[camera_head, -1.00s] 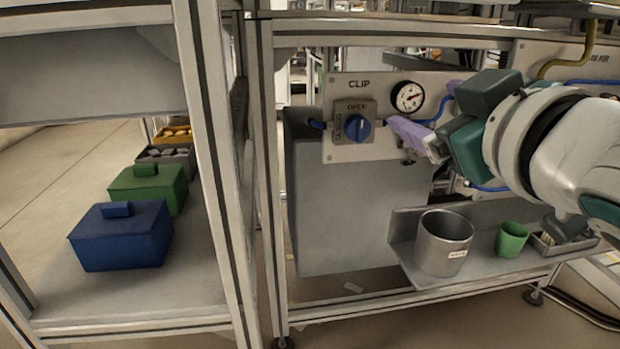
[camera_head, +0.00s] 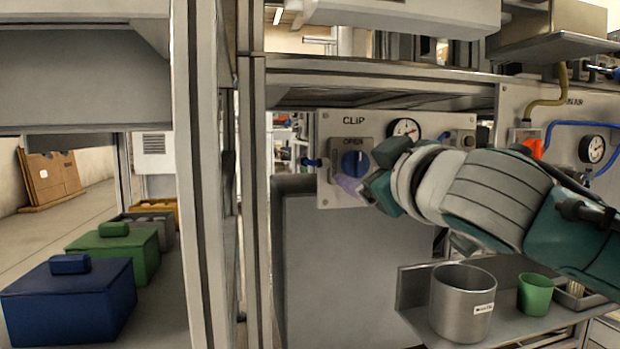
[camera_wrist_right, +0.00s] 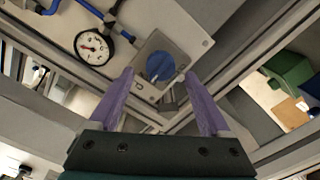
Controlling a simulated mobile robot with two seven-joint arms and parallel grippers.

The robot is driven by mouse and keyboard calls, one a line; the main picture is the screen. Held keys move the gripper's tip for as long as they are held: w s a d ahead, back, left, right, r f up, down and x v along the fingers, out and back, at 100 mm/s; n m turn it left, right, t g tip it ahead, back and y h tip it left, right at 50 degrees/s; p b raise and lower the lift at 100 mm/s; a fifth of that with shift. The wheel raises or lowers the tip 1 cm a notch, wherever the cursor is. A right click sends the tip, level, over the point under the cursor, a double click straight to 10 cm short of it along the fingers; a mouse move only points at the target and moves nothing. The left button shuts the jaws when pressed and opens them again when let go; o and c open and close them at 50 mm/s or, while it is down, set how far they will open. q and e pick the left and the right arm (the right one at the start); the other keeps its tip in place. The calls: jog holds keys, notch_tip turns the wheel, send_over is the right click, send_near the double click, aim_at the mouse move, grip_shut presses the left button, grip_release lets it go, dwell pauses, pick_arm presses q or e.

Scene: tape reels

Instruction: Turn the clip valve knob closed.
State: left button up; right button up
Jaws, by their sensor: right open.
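The blue clip valve knob (camera_head: 355,163) sits on a grey square plate on the white panel marked CLIP (camera_head: 330,133). The word OPEN stands above the knob; where its pointer stands is too small to tell. My right gripper (camera_head: 350,187) is at the panel, its purple finger just below the knob, hiding the plate's lower part. In the right wrist view the knob (camera_wrist_right: 160,67) shows between the tips of the two spread purple fingers (camera_wrist_right: 159,76). The gripper is open, and I cannot tell whether the fingers touch the knob. My left gripper is not in view.
A round gauge (camera_head: 406,128) is right of the knob, partly behind my right arm. Below are a metal cup (camera_head: 462,305) and a green cup (camera_head: 535,294) on a shelf. An upright frame post (camera_head: 256,200) stands left of the panel. Blue and green boxes (camera_head: 70,300) stand far left.

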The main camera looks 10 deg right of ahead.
aim_at(357, 164)
jog(key=shift+w, duration=1.05)
grip_shut()
